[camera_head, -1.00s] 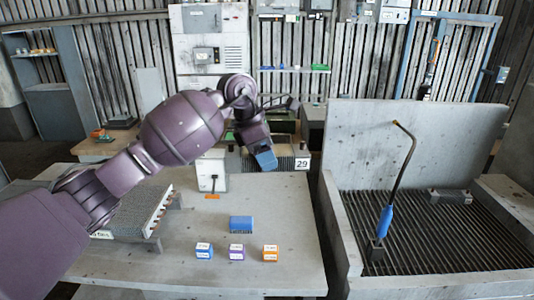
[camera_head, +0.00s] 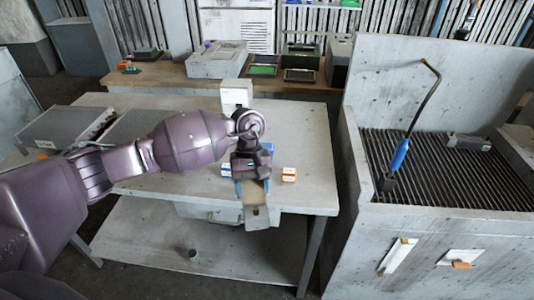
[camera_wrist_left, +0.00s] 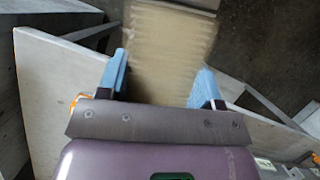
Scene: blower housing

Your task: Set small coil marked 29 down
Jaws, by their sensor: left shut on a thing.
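My left gripper (camera_head: 253,184) is shut on the small coil (camera_head: 256,194), a tan finned block with a grey end plate. The coil hangs over the front part of the table (camera_head: 310,150), and its grey end reaches past the front edge. In the left wrist view the coil's fins (camera_wrist_left: 163,50) sit between the two blue fingertips of the left gripper (camera_wrist_left: 160,82). The number 29 is not readable now. A gap under the coil cannot be judged clearly. My right gripper is not in view.
An orange-and-white box (camera_head: 289,175) stands right of the coil; a blue-and-white one (camera_head: 226,170) is left of it. A larger finned unit (camera_head: 135,127) lies on the left. A grated basin (camera_head: 450,170) stands to the right. The table's right part is clear.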

